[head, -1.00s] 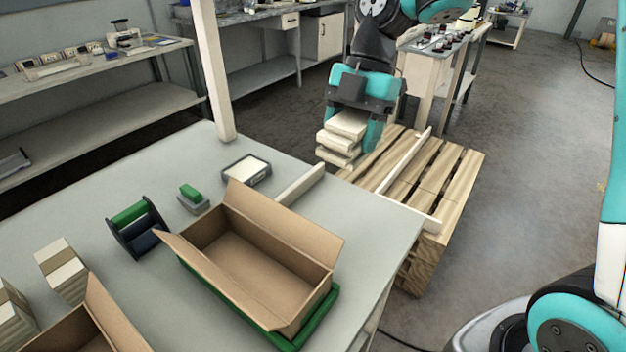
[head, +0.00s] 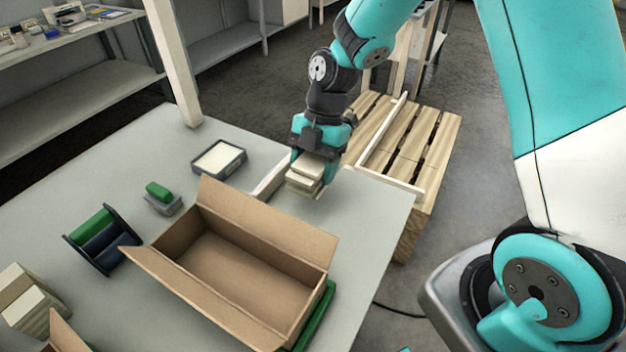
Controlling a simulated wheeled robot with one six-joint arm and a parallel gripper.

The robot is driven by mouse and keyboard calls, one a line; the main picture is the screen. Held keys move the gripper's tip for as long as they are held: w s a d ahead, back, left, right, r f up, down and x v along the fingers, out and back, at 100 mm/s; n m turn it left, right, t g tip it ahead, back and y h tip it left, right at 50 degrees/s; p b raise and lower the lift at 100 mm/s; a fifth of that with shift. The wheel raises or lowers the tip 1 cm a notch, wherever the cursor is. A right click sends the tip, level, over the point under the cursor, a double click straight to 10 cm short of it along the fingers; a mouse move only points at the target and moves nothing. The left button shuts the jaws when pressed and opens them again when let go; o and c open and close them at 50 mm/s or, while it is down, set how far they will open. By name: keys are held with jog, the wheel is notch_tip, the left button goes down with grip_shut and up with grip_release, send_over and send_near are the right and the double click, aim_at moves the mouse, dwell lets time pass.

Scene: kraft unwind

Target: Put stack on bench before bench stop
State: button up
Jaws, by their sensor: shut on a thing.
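My gripper (head: 315,165) is shut on a small cream stack (head: 304,181) of flat pieces. It holds the stack over the far right part of the grey bench (head: 364,228). The bench stop (head: 268,183), a pale wooden strip on the bench, lies just left of the stack. The gripper and stack partly hide the strip's far end. I cannot tell whether the stack touches the bench.
An open cardboard box (head: 236,268) on a green tray (head: 322,312) stands in front of the stack. A shallow grey tray (head: 219,160), a green-topped block (head: 160,196) and a roll holder (head: 100,240) lie left. A wooden pallet (head: 436,150) stands beyond the bench.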

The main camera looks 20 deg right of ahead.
jog(key=shift+f, duration=2.05)
jog(key=shift+f, duration=0.1)
jog(key=o, duration=1)
jog(key=b+v, duration=0.1)
jog(key=v, duration=1)
jog(key=shift+w+d+r, duration=0.1)
jog(key=shift+r, duration=0.45)
jog(key=s+a+r+m+t, duration=0.1)
jog(key=s+a+r+m, duration=0.1)
jog(key=s+m, duration=0.4)
jog(key=s+a+r+m, duration=0.3)
jog(key=s+m, duration=0.3)
jog(key=s, duration=0.2)
jog(key=s+a+r+m+t, duration=0.1)
jog(key=s+a+r+m, duration=0.2)
jog(key=s+m, duration=0.3)
jog(key=shift+s+a+r+t+y, duration=0.15)
jog(key=shift+s+r+t+y, duration=0.2)
jog(key=shift+s, duration=0.3)
